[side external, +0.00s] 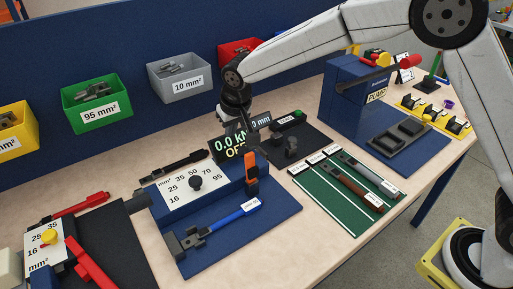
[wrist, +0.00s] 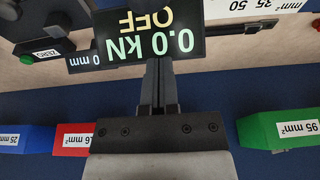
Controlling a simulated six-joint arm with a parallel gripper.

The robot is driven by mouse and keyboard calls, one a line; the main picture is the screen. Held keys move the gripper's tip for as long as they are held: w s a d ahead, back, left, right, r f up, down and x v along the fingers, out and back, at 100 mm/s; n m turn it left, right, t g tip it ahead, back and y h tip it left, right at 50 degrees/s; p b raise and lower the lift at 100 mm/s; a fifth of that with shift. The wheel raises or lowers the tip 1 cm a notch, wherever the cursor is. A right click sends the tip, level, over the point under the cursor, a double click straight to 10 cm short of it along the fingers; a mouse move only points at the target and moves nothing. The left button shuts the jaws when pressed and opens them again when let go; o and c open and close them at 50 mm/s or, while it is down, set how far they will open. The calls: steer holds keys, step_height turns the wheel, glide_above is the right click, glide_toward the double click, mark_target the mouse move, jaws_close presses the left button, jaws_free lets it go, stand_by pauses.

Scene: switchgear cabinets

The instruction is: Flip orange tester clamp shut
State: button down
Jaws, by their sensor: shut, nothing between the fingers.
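The orange tester clamp (side external: 251,168) stands upright at the right end of the blue tester block (side external: 226,188) in the side external view. Its lower part is dark. The clamp does not show in the wrist view. My gripper (side external: 243,122) is above and behind the tester, near the display reading 0.0 kN OFF (side external: 229,146), apart from the clamp. In the wrist view my gripper (wrist: 158,66) has its fingers together and empty, with the display (wrist: 150,32) just past the tips. Whether they touch it I cannot tell.
A blue-handled tool (side external: 233,217) lies on the blue mat in front of the tester. A green mat (side external: 325,210) with tools is to the right. Bins, including a green one (side external: 84,115) and a grey one (side external: 185,92), hang on the back wall. A pump box (side external: 340,105) stands back right.

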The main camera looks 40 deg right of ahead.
mark_target(248, 166)
steer(key=shift+w+f, duration=0.15)
steer(key=shift+f, duration=0.4)
steer(key=shift+s+r, duration=0.2)
steer(key=shift+s, duration=1.8)
